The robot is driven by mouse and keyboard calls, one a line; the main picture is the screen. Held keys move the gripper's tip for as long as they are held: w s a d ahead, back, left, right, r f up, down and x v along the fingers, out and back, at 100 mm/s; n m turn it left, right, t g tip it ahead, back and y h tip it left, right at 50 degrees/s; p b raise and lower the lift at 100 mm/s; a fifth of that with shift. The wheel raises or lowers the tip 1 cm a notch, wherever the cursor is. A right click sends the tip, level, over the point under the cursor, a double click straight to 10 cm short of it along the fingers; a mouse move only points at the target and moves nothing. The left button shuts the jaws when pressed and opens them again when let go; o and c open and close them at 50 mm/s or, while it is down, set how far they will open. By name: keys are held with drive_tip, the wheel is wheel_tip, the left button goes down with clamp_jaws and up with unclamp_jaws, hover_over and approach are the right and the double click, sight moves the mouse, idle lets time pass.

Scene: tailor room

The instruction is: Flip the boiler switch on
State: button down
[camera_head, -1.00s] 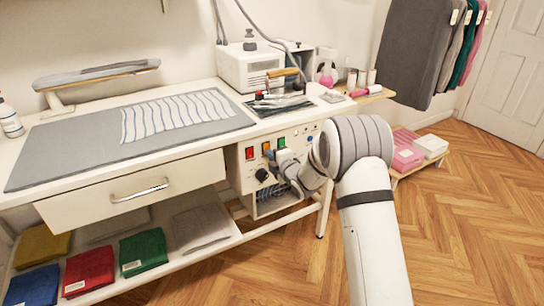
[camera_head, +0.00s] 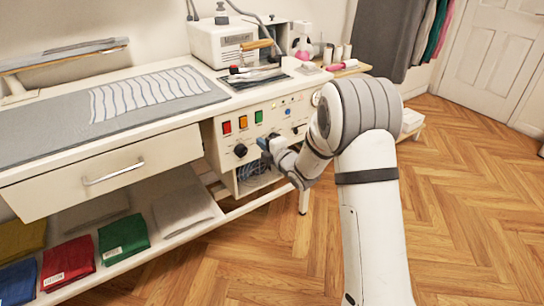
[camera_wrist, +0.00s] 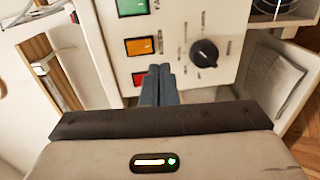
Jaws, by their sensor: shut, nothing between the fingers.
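The control panel (camera_head: 285,125) under the table carries a red switch (camera_head: 226,127), an orange switch (camera_head: 243,122) and a green switch (camera_head: 259,117) in a row, with a black knob (camera_head: 240,150) below. The labels are too small to read, so I cannot tell which is the boiler switch or its position. My gripper (camera_head: 264,143) is shut and empty, below the green switch in the head view. In the wrist view my gripper (camera_wrist: 160,70) points at the panel, between the orange switch (camera_wrist: 139,46) and the knob (camera_wrist: 204,52); the red switch (camera_wrist: 142,78) is partly hidden.
A white boiler unit (camera_head: 222,45) stands on the table above the panel. A closed drawer (camera_head: 100,172) is left of the panel, and a lower shelf (camera_head: 180,225) holds folded fabrics. The wooden floor (camera_head: 470,210) at the right is clear.

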drive_tip(key=v, duration=0.2)
drive_tip(key=f+v, duration=0.1)
drive_tip(key=v, duration=0.2)
drive_tip(key=shift+s+d, duration=0.15)
drive_tip(key=shift+s, duration=0.15)
drive_tip(key=s+d+r+m+g+h+p, duration=0.2)
drive_tip(key=s+d+r+m+h+p, duration=0.3)
drive_tip(key=r, duration=0.3)
drive_tip(key=s+d+r+m+g+h+p, duration=0.1)
drive_tip(key=s+d+r+m+h+p, duration=0.25)
drive_tip(key=d+r+m+p, duration=0.35)
drive_tip(key=s+d+r+m+g+p, duration=0.1)
drive_tip(key=s+r+m+g+p, duration=0.1)
drive_tip(key=s, duration=0.7)
drive_tip(key=s+d+r+m+g+p, duration=0.1)
drive_tip(key=s+r+m+g+p, duration=0.2)
drive_tip(key=s, duration=0.6)
drive_tip(key=s+d+r+m+g+p, duration=0.1)
drive_tip(key=s+r+m+g+p, duration=0.1)
drive_tip(key=s+r+m, duration=0.4)
drive_tip(key=s+m+g+h, duration=0.1)
drive_tip(key=s, duration=0.2)
drive_tip(key=shift+s+r+m, duration=0.25)
drive_tip(key=shift+s+m, duration=0.15)
